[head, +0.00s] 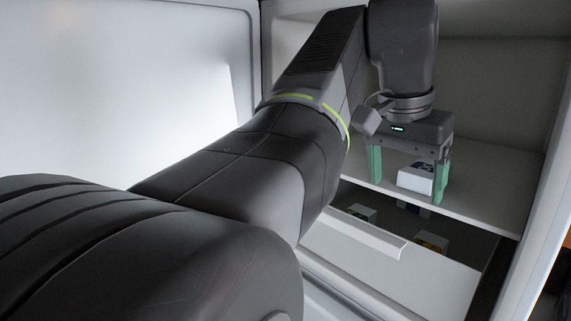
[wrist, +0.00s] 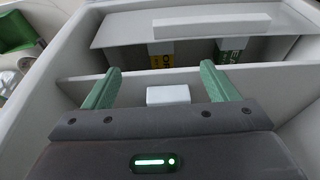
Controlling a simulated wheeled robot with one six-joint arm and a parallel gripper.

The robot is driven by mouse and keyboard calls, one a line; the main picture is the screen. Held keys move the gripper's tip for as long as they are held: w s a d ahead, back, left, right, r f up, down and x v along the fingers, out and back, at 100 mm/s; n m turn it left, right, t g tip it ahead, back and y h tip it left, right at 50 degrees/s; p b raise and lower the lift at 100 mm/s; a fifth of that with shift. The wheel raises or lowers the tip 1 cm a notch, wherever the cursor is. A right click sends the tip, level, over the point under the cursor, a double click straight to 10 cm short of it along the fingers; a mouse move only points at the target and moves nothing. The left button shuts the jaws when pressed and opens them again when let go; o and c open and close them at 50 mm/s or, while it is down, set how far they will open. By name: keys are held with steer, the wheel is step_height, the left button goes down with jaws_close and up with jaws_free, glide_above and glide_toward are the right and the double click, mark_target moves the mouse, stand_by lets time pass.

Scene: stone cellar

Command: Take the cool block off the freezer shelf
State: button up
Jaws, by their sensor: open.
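The cool block (head: 414,179) is a small white block with a dark-blue marking, resting on the white freezer shelf (head: 491,207). In the head view my gripper (head: 406,190) points down at the shelf with its two green fingers apart. The block shows between them, closer to the right finger, which overlaps its edge. In the wrist view the white block (wrist: 168,94) appears roughly midway between the fingers of my open gripper (wrist: 160,67), with a gap on each side. I cannot tell how far down the block the fingertips reach. Nothing is held.
Below the shelf is a white drawer (head: 385,266) with several small packages inside; the wrist view shows a yellow-labelled package (wrist: 160,62) and a green-labelled one (wrist: 231,57). The freezer's side wall (head: 551,196) stands at the right, and the open door (head: 130,75) fills the left.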

mark_target(427, 168)
steer(key=w+d, duration=0.3)
steer(key=w, duration=0.1)
steer(key=shift+d+p, duration=0.25)
steer(key=shift+p, duration=0.15)
steer(key=shift+w+d, duration=0.25)
steer(key=shift+d, duration=0.3)
steer(key=w+d+p, duration=0.1)
steer(key=d, duration=0.1)
steer(key=w+d, duration=0.1)
steer(key=w, duration=0.1)
steer(key=shift+d+f+p, duration=0.35)
steer(key=shift+d+f, duration=0.05)
steer(key=shift+f, duration=0.15)
steer(key=shift+c, duration=1.1)
steer(key=c, duration=1)
steer(key=shift+o, duration=0.2)
